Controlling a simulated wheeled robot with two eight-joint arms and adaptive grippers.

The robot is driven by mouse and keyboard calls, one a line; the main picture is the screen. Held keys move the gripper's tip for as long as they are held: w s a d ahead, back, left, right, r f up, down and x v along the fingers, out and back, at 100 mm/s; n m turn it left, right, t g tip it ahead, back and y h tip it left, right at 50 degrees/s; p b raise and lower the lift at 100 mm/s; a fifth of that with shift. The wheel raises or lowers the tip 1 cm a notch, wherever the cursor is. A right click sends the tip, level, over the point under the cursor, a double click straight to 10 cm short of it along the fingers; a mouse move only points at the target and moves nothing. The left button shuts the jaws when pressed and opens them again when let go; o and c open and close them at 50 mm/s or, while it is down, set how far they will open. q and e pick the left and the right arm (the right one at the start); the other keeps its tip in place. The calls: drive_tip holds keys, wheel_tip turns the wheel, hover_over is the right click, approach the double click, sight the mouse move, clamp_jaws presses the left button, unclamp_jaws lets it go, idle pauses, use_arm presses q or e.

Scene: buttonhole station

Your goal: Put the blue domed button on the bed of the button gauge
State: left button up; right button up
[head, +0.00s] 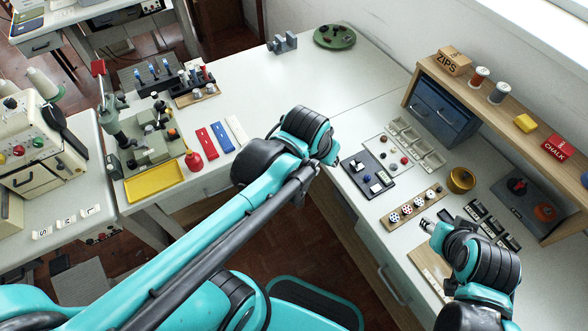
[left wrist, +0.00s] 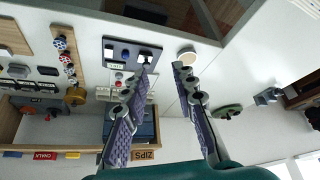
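A dark navy board with pale blocks, which looks like the button gauge (head: 352,166), lies on the right bench. It also shows in the left wrist view (left wrist: 123,44). Beside it is a pale tray (head: 378,142) with a few small buttons, one red. A small bluish spot shows on the dark board, but I cannot tell if it is the blue domed button. My left gripper (left wrist: 163,69) is open and empty above the bench, beside the board; its fingers are hidden in the head view. My right gripper (head: 427,224) is low over the bench; its finger opening is unclear.
A cream disc (left wrist: 187,54) lies near one left fingertip. A wooden strip of spotted buttons (head: 412,206), a brass tin (head: 461,180) and white compartments (head: 427,158) stand close by. A shelf (head: 490,100) rises behind.

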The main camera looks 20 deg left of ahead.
use_arm(q)
drive_tip(key=s+a+n+t, duration=0.1)
drive_tip(key=s+a, duration=0.4)
drive_tip(key=s, duration=0.2)
drive_tip(key=shift+a+f+t+y, duration=0.25)
drive_tip(key=shift+a+t+y, duration=0.05)
drive_tip(key=shift+a+t, duration=0.1)
idle(1.6)
